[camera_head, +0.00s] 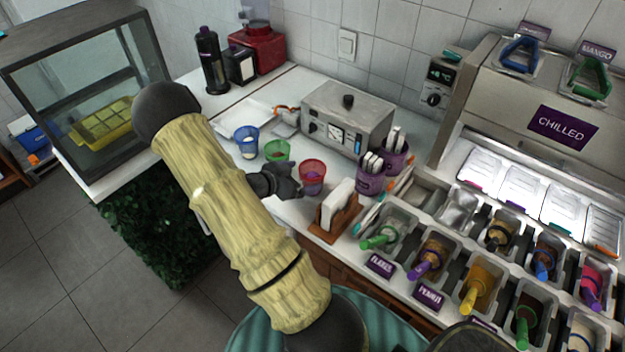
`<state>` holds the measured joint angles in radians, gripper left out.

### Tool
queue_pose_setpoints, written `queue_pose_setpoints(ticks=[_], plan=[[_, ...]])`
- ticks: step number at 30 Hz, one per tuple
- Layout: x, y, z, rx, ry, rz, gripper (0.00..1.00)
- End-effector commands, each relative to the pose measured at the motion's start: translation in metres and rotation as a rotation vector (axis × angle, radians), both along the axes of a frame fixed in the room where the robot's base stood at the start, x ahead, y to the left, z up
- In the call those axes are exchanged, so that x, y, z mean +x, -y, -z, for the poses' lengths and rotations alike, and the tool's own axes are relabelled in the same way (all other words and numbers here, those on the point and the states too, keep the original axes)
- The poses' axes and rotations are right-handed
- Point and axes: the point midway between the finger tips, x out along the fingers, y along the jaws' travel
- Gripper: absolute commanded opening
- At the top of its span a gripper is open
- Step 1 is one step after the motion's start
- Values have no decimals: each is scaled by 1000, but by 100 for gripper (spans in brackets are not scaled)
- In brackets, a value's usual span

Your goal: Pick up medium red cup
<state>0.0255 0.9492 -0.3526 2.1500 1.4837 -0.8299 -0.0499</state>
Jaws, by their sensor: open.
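The red cup (312,178) stands upright on the white counter, to the right of a green cup (277,151) and a blue cup (246,140). It is see-through, with something purple at its bottom. My gripper (291,184) is dark and sits just left of the red cup, close to its side. I cannot tell whether it touches the cup. The fingers are small and partly blurred together in this view, but they are not closed around the cup.
A wooden napkin holder (334,212) stands just right and in front of the red cup. Purple tubs of utensils (370,180) and a steel appliance (347,113) stand behind. Topping bins (389,233) fill the right. My arm crosses the counter's front edge.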

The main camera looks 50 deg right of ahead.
Motion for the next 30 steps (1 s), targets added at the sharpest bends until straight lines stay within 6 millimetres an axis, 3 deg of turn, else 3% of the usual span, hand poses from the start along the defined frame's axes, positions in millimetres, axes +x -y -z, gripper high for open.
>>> queue_pose_setpoints(ticks=[7, 18, 30], plan=[[-2, 6, 2, -1, -2, 1, 96], [-7, 45, 23, 0, 0, 1, 96], [-7, 45, 24, 0, 0, 0, 96]])
